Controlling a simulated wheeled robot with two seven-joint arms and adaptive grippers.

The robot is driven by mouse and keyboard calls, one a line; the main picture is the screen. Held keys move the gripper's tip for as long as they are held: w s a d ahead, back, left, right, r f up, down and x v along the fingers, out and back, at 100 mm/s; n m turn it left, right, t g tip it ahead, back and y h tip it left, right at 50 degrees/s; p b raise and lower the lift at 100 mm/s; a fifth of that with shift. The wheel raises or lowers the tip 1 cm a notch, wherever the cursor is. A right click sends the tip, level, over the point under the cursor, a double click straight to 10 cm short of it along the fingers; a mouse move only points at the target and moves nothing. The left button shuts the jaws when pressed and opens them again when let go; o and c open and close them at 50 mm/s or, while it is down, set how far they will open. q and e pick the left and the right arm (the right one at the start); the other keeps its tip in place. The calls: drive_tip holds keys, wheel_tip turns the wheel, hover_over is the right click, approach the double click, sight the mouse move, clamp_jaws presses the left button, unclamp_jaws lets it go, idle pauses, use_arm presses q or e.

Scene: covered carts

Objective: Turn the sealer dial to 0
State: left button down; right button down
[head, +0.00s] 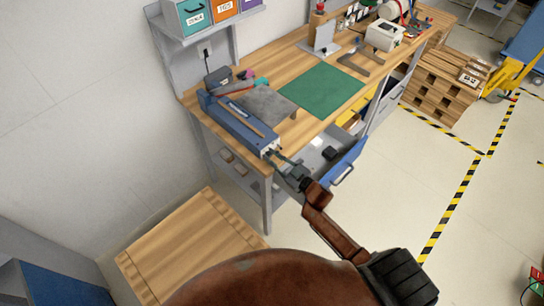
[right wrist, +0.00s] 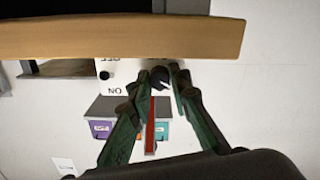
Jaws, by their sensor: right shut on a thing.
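The blue sealer (head: 236,122) lies along the left end of the wooden workbench. Its white end panel (right wrist: 118,80) fills the upper middle of the right wrist view, upside down, with ON and OFF lettering beside a black switch (right wrist: 104,76). The dark dial (right wrist: 160,76) is on the same panel, partly covered by my fingers. My right gripper (head: 280,158) is at the near end of the sealer. In the right wrist view its green fingers (right wrist: 163,74) are on both sides of the dial and shut on it. The dial's setting cannot be read. My left gripper is not in view.
The workbench (head: 290,118) carries a green mat (head: 322,92) and a white device (head: 384,36). An open blue-fronted drawer (head: 346,166) sticks out beside my right gripper. Label bins (head: 193,14) stand on a shelf above. Wooden crates (head: 446,84) stand at right.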

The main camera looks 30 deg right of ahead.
drive_tip(key=n, duration=0.5)
drive_tip(key=shift+n+b, duration=0.35)
drive_tip(key=shift+n, duration=0.05)
idle(0.4)
drive_tip(key=c, duration=1.8)
unclamp_jaws()
drive_tip(key=shift+o, duration=0.2)
wheel_tip(320, 180, up, 10)
